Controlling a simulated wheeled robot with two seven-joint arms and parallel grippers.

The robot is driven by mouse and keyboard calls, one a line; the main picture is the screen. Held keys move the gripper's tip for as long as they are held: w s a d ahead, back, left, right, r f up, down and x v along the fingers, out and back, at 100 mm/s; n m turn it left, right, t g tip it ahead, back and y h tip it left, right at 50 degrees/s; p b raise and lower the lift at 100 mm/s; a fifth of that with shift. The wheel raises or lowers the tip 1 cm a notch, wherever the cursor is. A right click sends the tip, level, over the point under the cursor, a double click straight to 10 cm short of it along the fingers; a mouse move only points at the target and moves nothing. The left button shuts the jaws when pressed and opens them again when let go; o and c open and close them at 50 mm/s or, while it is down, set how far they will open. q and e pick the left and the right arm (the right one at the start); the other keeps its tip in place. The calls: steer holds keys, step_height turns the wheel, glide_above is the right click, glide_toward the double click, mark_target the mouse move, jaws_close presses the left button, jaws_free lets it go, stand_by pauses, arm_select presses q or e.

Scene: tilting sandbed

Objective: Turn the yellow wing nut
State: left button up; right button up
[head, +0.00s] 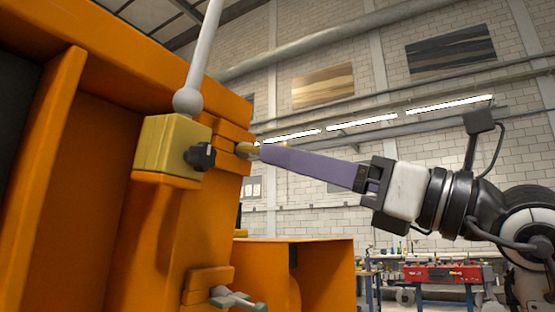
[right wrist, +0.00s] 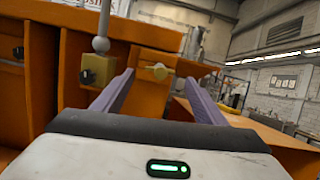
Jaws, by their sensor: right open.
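The yellow wing nut (head: 246,149) sits on the side of the orange machine, just beyond the fingertips of my right gripper (head: 262,152). In the right wrist view the wing nut (right wrist: 157,71) faces me on an orange panel, its wings lying roughly level. My right gripper (right wrist: 159,76) is open there, with one purple finger on each side of the wing nut and clear space between. In the head view the fingers overlap, and I cannot tell whether they touch the nut. My left gripper is not in view.
A yellow block (head: 166,148) with a black knob (head: 200,156) and a ball-ended grey rod (head: 196,60) stands left of the nut. A grey metal fitting (head: 236,299) juts out below. A red toolbox (head: 440,273) is far back at right. The space right of the machine is open.

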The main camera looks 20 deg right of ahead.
steer(key=v, duration=0.4)
steer(key=shift+s+d+f, duration=0.1)
steer(key=shift+s+d, duration=0.1)
steer(key=shift+s, duration=0.05)
